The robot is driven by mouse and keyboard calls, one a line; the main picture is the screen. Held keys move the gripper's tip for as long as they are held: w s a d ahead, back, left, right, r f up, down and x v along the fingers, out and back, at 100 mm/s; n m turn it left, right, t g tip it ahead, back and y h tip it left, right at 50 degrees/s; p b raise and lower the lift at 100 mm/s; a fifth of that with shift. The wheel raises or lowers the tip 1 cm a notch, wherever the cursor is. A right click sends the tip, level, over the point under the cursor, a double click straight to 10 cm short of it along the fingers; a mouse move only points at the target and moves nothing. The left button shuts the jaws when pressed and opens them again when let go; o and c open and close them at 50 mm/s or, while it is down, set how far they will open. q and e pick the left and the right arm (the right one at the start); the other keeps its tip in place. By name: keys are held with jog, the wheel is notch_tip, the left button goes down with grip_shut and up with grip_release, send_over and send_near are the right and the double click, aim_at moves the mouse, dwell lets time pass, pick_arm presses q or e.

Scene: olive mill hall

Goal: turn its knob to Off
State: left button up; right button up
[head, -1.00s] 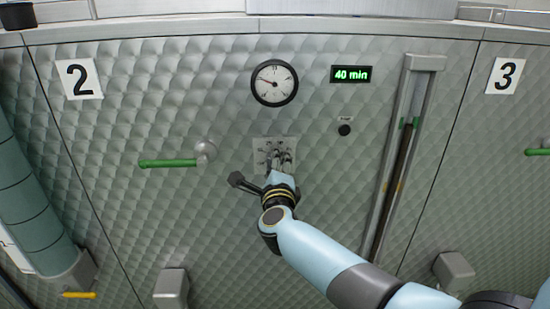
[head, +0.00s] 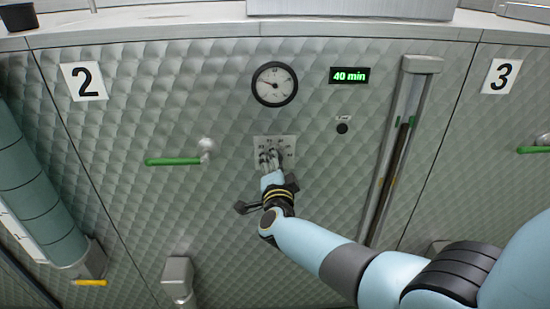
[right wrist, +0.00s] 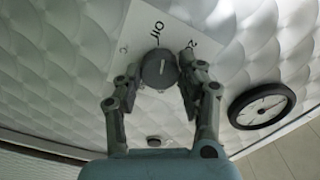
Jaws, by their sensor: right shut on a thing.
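The knob (right wrist: 160,68) is a dark grey round dial on a white plate (head: 285,143) on the quilted metal front of unit 2. The plate also shows in the right wrist view (right wrist: 130,30), with an Off mark above the knob and other marks to the sides. A pale line on the knob's face points up, roughly toward Off. My right gripper (right wrist: 158,80) is shut on the knob, one finger on each side. My left gripper is not in view.
A round gauge (head: 274,84) and a green 40 min display (head: 349,75) sit above. A small black button (head: 342,128) is right of the plate, a green-handled lever (head: 173,161) left of it. A vertical sight tube (head: 402,150) stands further right.

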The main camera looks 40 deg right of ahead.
jog(key=shift+f+n+p, duration=0.1)
jog(key=shift+n+p, duration=0.3)
jog(key=shift+n, duration=0.8)
jog(key=shift+a, duration=0.1)
jog(key=o, duration=1.2)
jog(key=v, duration=1.2)
jog(key=shift+f, duration=0.1)
